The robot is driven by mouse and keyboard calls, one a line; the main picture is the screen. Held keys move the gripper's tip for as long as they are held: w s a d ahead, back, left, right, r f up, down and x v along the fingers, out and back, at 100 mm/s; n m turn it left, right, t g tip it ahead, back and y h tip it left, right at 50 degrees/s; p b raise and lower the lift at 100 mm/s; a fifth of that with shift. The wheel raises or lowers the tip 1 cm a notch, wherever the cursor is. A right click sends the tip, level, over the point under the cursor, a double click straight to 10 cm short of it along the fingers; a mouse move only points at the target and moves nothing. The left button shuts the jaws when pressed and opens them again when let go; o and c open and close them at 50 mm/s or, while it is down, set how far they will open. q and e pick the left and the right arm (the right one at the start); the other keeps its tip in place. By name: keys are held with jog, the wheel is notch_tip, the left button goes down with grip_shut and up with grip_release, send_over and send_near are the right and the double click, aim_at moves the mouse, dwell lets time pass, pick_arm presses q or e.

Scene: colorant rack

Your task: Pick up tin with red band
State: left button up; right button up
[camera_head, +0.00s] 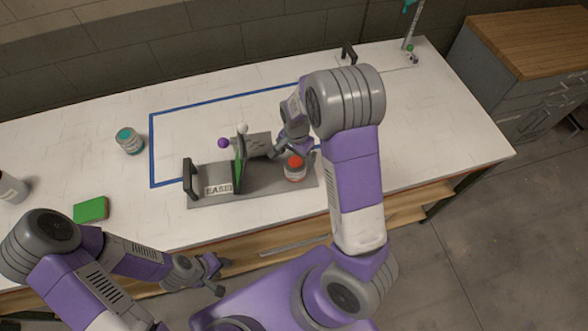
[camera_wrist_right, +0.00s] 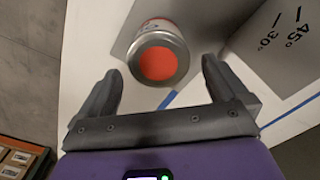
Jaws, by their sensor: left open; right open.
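The tin with the red band (camera_head: 295,169) stands upright on the right end of a grey base plate on the table. In the right wrist view the tin (camera_wrist_right: 158,58) shows its round red top and silver rim, just beyond and between the fingertips. My right gripper (camera_head: 293,150) is open above and close to the tin; in the wrist view the open right gripper (camera_wrist_right: 158,80) has nothing between its fingers. My left gripper (camera_head: 213,272) is open and empty in front of the table's near edge, far from the tin.
The grey base plate (camera_head: 215,201) carries a black handle, a green upright plate and an angle-marked grey block (camera_head: 257,144). A teal-topped tin (camera_head: 129,141), a green sponge (camera_head: 91,209) and a bottle (camera_head: 11,188) stand to the left. The table's right end (camera_head: 450,140) is clear.

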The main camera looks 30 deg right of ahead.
jog(key=shift+s+f, duration=0.15)
jog(key=shift+f, duration=0.4)
jog(key=f, duration=0.6)
jog(key=shift+a, duration=0.2)
jog(key=shift+r, duration=0.1)
jog(key=shift+c, duration=0.5)
jog(key=c, duration=1)
